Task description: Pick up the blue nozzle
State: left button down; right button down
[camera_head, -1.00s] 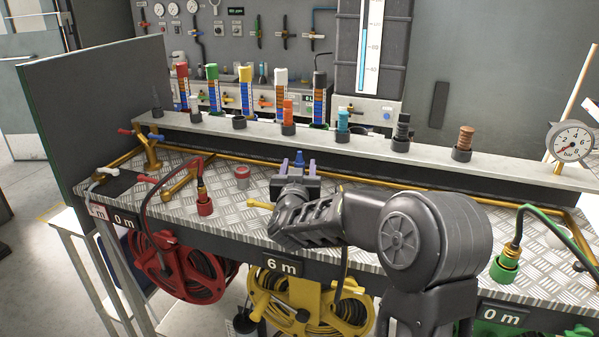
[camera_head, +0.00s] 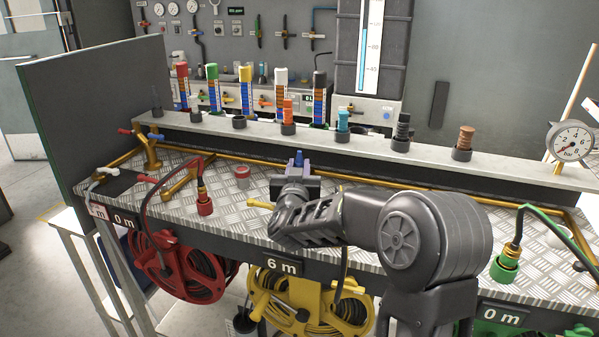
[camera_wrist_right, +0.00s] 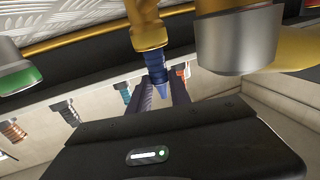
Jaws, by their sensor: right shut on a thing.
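The dark blue nozzle (camera_head: 299,156) stands upright above the metal-plated bench, with its tip showing over my right gripper. My right gripper (camera_head: 298,169) is shut on it, a finger on each side. In the right wrist view the blue nozzle (camera_wrist_right: 157,74) sits between the two dark fingers (camera_wrist_right: 163,95), and its other end meets a brass fitting (camera_wrist_right: 149,36). In the head view the nozzle's lower part is hidden by my gripper and wrist. My left gripper is not in view.
A shelf (camera_head: 370,145) behind holds an orange nozzle (camera_head: 288,112), a light blue one (camera_head: 342,121), a black one (camera_head: 403,127) and a brown one (camera_head: 466,138). A red hose end (camera_head: 204,203) and a grey-red cup (camera_head: 242,172) stand left of my gripper.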

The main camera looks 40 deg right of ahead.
jog(key=shift+r, duration=0.15)
dwell(0.3)
notch_tip(320, 180, up, 10)
jog(key=p, duration=0.1)
jog(key=shift+p, duration=0.4)
jog(key=shift+d, duration=0.1)
dwell(0.3)
